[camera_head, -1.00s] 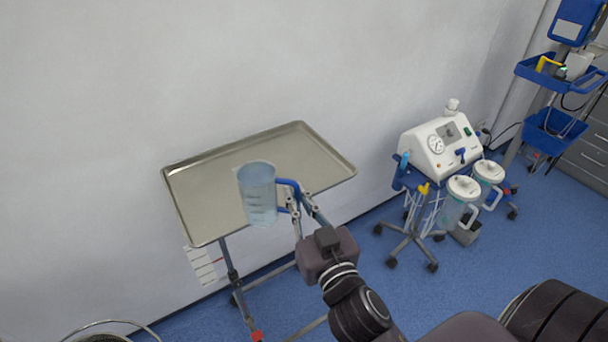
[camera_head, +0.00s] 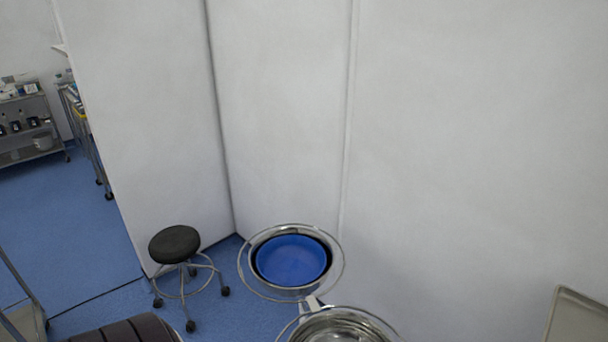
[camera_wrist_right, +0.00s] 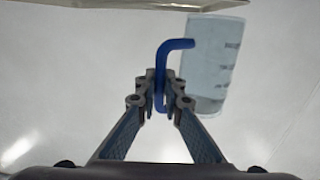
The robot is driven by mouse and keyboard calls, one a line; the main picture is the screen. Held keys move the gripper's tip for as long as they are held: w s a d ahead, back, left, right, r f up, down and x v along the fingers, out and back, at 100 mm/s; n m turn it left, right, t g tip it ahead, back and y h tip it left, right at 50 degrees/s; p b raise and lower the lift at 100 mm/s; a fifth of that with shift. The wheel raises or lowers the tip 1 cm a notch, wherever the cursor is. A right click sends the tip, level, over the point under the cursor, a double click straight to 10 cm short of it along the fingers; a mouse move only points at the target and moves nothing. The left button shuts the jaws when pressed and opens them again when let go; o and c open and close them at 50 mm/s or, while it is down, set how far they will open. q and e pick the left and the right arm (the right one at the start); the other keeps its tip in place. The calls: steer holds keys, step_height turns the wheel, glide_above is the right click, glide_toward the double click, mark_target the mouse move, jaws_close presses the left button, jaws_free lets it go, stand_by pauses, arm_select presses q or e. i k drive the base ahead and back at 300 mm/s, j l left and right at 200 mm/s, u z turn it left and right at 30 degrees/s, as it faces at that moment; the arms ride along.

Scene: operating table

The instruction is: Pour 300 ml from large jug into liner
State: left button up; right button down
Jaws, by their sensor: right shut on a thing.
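In the right wrist view, my right gripper (camera_wrist_right: 160,100) is shut on the blue handle of the large jug (camera_wrist_right: 214,62). The jug is clear with dark marks on its side, stands nearly upright and holds some liquid low down. In the head view, a blue liner (camera_head: 291,260) sits in a steel ring stand. The right gripper and jug are outside the head view. My left gripper is in neither view.
A second steel basin (camera_head: 345,333) stands at the bottom, in front of the liner. A black stool (camera_head: 174,244) is left of it. White wall panels (camera_head: 280,120) stand behind. A tray's corner (camera_head: 577,318) shows at the lower right.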

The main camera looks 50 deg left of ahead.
mark_target(288, 260)
steer(key=j+u, duration=0.2)
steer(key=j, duration=0.25)
steer(key=j+u, duration=0.2)
steer(key=j, duration=0.25)
steer(key=i+j+u, duration=0.2)
steer(key=j, duration=0.2)
steer(key=j+u, duration=0.2)
steer(key=j, duration=0.25)
